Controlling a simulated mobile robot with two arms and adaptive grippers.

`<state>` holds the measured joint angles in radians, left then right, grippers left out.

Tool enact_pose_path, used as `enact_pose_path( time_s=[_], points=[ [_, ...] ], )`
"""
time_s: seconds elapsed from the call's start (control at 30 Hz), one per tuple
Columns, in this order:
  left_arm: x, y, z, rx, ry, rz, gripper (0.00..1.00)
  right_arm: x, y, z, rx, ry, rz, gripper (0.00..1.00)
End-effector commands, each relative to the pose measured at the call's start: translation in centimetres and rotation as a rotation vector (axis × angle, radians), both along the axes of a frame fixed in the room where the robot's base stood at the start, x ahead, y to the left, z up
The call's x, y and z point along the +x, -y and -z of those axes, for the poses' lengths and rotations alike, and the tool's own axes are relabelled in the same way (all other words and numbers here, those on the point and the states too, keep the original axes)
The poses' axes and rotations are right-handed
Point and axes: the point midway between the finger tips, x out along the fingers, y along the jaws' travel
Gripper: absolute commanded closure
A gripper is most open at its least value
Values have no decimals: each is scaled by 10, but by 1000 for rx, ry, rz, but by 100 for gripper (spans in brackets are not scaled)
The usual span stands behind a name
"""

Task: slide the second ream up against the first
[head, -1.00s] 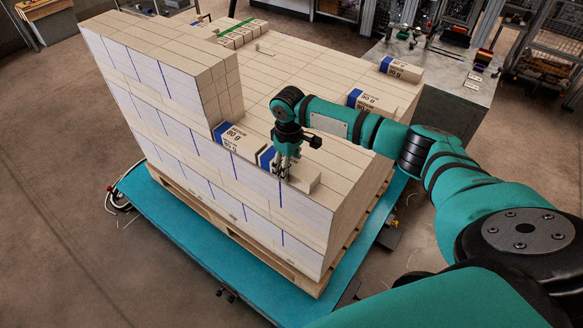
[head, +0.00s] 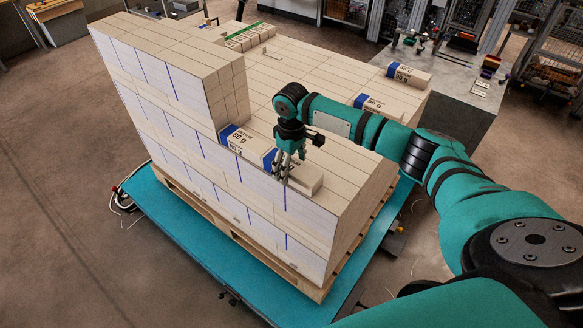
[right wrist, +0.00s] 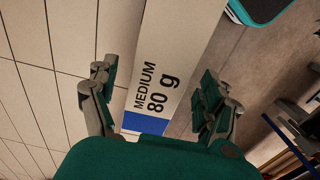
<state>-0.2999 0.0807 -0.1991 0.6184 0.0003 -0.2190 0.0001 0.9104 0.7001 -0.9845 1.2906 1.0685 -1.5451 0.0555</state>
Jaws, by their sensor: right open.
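The first ream (head: 246,140), white with a blue band and "80 g" print, lies on the stack's near edge against the taller block of reams. The second ream (head: 308,181), of the same look, lies just right of it on the same layer. I cannot tell whether the two touch. My right gripper (head: 282,180) points down at the second ream and partly hides it. In the right wrist view the second ream (right wrist: 172,62) lies between the open fingers (right wrist: 156,98), with gaps showing on both sides. My left gripper is out of view.
The stack stands on a wooden pallet (head: 236,233) on a teal platform (head: 190,237). The taller block (head: 175,75) rises at left. Other reams (head: 408,75) lie loose on top towards the right. A grey table (head: 455,85) stands behind.

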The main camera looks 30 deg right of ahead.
Motion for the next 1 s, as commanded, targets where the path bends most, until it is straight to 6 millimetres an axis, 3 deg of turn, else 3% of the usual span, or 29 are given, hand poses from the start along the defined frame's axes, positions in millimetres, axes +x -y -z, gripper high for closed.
enact_pose_path(
  time_s=[0.3,0.53,0.83,1.0],
  points=[
    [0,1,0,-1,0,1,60,1,0,-68,1,5,0,18],
    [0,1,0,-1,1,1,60,1,0,-99,0,3,1,18],
    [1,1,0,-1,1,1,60,-1,-2,-102,0,1,-5,18],
    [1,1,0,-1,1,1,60,-19,-35,-66,10,6,-79,18]
  ],
)
